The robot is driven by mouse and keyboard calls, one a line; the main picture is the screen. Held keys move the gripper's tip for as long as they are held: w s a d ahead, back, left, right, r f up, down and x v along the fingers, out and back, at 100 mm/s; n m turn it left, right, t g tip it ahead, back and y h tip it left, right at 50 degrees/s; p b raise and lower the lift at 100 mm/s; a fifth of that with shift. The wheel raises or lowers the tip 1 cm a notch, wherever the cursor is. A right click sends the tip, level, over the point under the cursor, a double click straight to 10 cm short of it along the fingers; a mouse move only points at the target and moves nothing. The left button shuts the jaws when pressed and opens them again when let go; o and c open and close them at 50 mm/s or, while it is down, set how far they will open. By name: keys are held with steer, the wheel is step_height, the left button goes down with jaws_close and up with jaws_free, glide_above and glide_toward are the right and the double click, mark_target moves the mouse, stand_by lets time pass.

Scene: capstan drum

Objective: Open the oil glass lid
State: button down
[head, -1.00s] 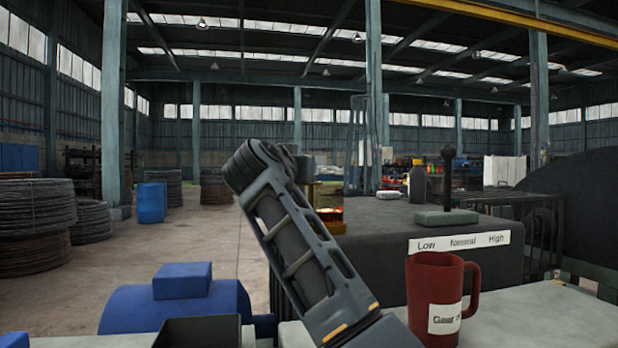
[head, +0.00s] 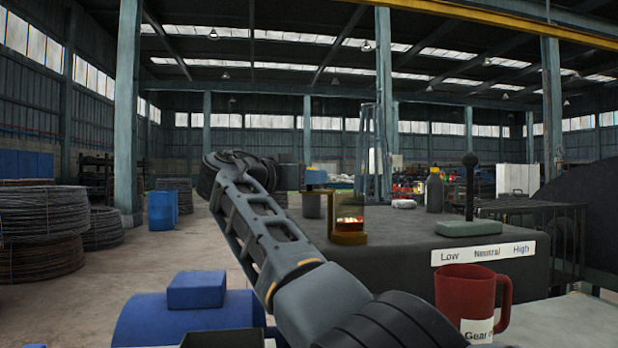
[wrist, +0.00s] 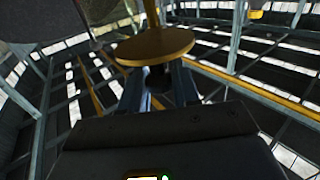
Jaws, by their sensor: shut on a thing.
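The oil glass (head: 349,215) stands on the grey housing in the head view, a clear cylinder with amber oil low inside and a brass base (head: 349,238). A flat brass-yellow piece, apparently its lid (head: 320,190), shows at the left of the glass near its upper part; whether they touch is unclear. In the wrist view the lid is a round brass disc (wrist: 155,46) with a short stem. My gripper (wrist: 158,77) is shut on the lid, its fingers around the stem.
A lever (head: 470,190) on a green base stands on the housing (head: 400,265), right of the glass, with a dark bottle (head: 434,190) behind. A red mug (head: 466,298) stands in front. A blue motor-like body (head: 180,315) is at lower left.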

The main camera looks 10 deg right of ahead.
steer(key=shift+d+r, duration=0.1)
steer(key=c, duration=0.9)
jaws_free()
steer(key=shift+b+v, duration=0.85)
steer(key=shift+v, duration=3)
steer(key=shift+s, duration=0.1)
